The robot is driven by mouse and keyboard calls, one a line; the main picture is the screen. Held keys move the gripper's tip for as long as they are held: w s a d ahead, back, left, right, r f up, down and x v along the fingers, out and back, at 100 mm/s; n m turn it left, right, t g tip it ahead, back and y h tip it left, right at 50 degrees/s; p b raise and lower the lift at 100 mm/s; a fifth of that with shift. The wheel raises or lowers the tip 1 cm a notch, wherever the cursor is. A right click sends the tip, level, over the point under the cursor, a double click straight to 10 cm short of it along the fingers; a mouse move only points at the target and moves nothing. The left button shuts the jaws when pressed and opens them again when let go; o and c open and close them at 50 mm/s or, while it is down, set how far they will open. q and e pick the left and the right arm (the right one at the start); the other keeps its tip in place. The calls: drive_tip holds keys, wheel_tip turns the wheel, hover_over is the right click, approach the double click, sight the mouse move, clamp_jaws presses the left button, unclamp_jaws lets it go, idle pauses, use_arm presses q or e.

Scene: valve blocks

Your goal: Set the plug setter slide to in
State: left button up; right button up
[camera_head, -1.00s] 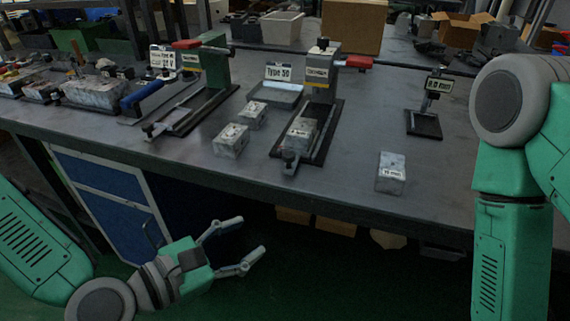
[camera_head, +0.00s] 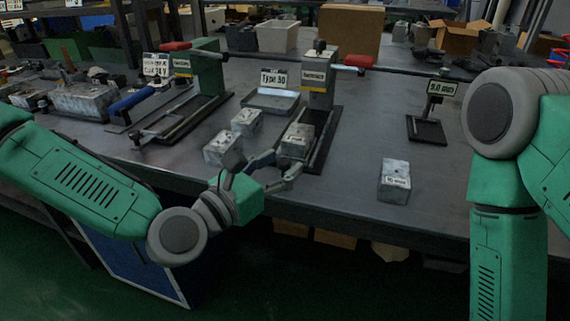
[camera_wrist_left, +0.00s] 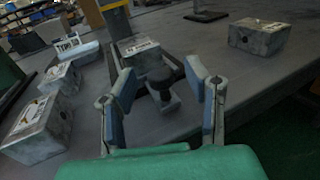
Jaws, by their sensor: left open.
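The middle bench machine (camera_head: 318,88) has a grey column, a red-ended lever and a dark base rail (camera_head: 322,150) running toward me. A labelled metal block (camera_head: 297,140) sits on this rail; it also shows in the left wrist view (camera_wrist_left: 142,54). At the rail's near end a black knob on a small slide piece (camera_wrist_left: 161,82) stands in the left wrist view. My left gripper (camera_head: 279,168) is open, its fingers on either side of the knob with gaps visible. In the head view the fingers mostly hide the knob. My right gripper is out of view.
Two loose metal blocks (camera_head: 224,149) lie left of the rail, and another block (camera_head: 394,182) lies to the right. A second machine (camera_head: 208,78) with a blue handle stands left. A small sign stand (camera_head: 428,128) is at the right. The bench between is clear.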

sight(299, 136)
use_arm(q)
drive_tip(key=shift+w+d, duration=0.45)
drive_tip(key=shift+w, duration=0.1)
clamp_jaws()
drive_tip(key=w+d, duration=0.1)
drive_tip(key=w, duration=0.2)
drive_tip(key=w+d+b, duration=0.1)
drive_tip(key=w, duration=0.2)
drive_tip(key=w+d+b, duration=0.1)
drive_tip(key=w, duration=0.2)
drive_tip(key=shift+w+f, duration=0.1)
unclamp_jaws()
